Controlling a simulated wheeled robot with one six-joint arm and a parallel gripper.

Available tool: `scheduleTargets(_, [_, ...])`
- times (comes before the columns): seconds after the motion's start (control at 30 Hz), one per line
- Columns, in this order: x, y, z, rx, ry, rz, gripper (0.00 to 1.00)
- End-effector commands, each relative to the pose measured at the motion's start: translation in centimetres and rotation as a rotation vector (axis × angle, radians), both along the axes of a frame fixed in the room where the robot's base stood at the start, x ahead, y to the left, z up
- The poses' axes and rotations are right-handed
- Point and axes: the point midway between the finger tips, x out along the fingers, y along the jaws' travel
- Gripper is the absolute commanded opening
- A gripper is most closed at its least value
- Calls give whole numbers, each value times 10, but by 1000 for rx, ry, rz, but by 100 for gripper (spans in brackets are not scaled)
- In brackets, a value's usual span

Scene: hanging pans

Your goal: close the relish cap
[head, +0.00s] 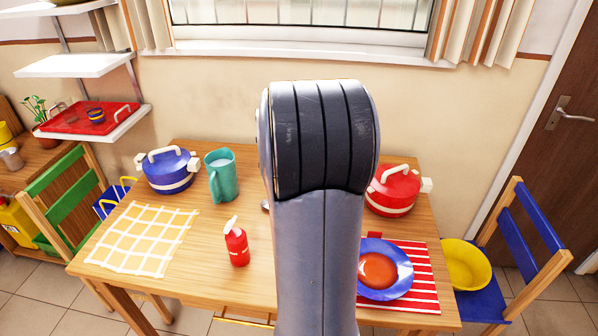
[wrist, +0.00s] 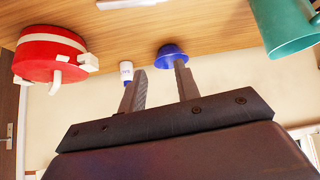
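A red squeeze bottle (head: 237,247) stands upright on the table in the head view, left of my arm. Its white cap (head: 231,224) looks tilted up at an angle. No label is readable, so I cannot tell for sure that it is the relish. A small white container (wrist: 126,72) with blue marks shows in the wrist view near my left finger. My arm hides the gripper in the head view, and the red bottle is not seen in the wrist view.
Table around the red bottle is clear.

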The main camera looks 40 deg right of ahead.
Motion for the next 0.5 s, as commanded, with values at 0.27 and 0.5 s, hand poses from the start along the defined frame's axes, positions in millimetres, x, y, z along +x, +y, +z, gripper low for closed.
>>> scheduleTargets(0.27, [14, -15, -3, -130, -61, 109, 31])
scheduleTargets(0.5, [19, -17, -2, -168, -83, 155, 31])
